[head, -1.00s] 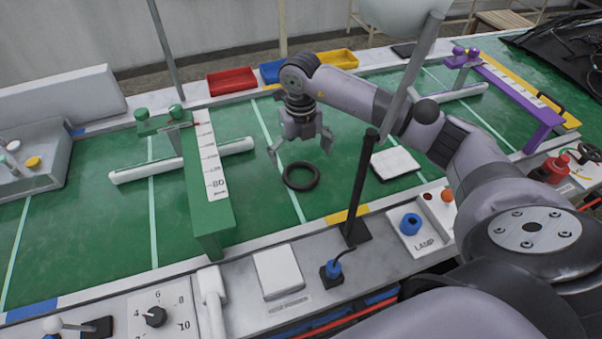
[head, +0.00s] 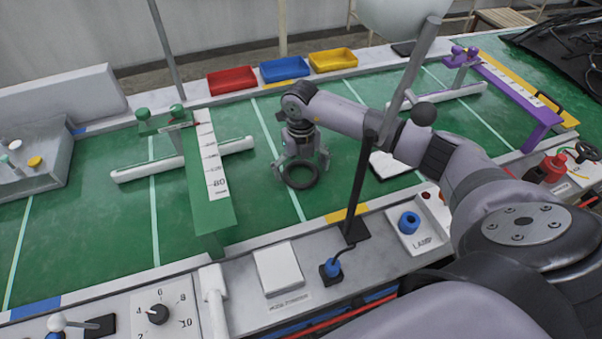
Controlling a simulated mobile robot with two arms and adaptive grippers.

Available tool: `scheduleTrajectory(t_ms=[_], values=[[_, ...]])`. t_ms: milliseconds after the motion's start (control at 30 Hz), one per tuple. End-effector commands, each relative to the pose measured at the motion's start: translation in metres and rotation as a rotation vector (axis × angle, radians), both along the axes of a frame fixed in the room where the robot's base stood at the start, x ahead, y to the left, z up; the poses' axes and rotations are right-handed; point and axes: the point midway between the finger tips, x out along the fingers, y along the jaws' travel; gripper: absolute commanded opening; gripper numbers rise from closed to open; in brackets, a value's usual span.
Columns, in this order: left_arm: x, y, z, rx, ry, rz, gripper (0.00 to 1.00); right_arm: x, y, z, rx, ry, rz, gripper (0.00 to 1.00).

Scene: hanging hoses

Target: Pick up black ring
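The black ring (head: 301,186) lies flat on the green work surface, right of the green bench with the number scale. My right gripper (head: 301,172) points down right at the ring, with its fingers spread apart. One finger is by the ring's left side and the other by its right side. I cannot tell whether the fingers touch the ring. The ring's far edge is partly hidden by the gripper. My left gripper is not in view.
The green scale bench (head: 211,185) stands to the left. A black post (head: 362,190) and a white pad (head: 392,165) are to the right. Red (head: 232,80), blue (head: 284,68) and yellow (head: 333,60) trays line the back edge. Green surface around the ring is clear.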

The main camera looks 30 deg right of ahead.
Motion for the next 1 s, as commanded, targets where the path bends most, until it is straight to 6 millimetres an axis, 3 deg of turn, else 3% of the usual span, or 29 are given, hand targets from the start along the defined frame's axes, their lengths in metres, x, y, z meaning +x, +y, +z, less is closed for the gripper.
scheduleTrajectory(t_ms=[700, 1000], values=[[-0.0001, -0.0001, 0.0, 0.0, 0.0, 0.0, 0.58, 0.0002, -0.0002, 0.0007, 0.0, -0.001, 0.0, 0.47], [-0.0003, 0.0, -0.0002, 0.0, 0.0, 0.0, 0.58, 0.0004, -0.0003, 0.0035, 0.0, -0.001, 0.0, 0.47]])
